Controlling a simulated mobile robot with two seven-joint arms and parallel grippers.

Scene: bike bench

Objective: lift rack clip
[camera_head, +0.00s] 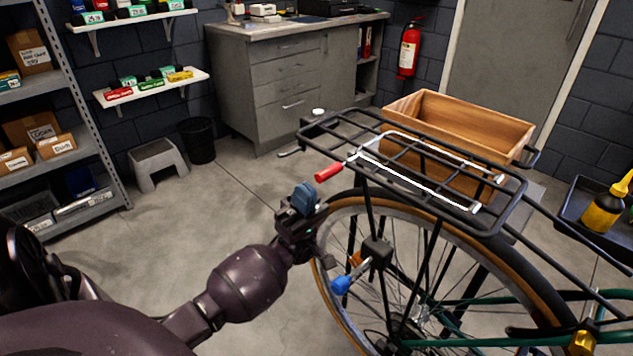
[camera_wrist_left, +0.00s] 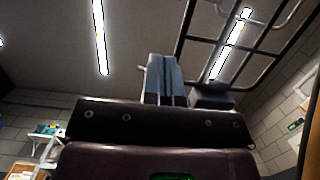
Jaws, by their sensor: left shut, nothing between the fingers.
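The rack clip (camera_head: 415,184) is a bright metal loop lying flat along the top of the black bike rack (camera_head: 512,202). Its red grip (camera_head: 328,171) sticks out past the rack's left side. My left gripper (camera_head: 304,195) has blue-grey fingers pointing up, just below and left of the red grip, apart from it. The fingers are shut with nothing between them. In the left wrist view the shut fingers (camera_wrist_left: 165,78) point up, with rack bars (camera_wrist_left: 190,22) above and to the right. The red grip cannot be made out there. My right gripper is not in view.
The rear wheel (camera_head: 335,300) stands below the rack, close right of my left gripper. A blue-handled tool (camera_head: 342,284) is by the hub area. A wooden crate (camera_head: 460,118) sits behind the rack. The floor to the left is clear up to a grey step stool (camera_head: 158,157).

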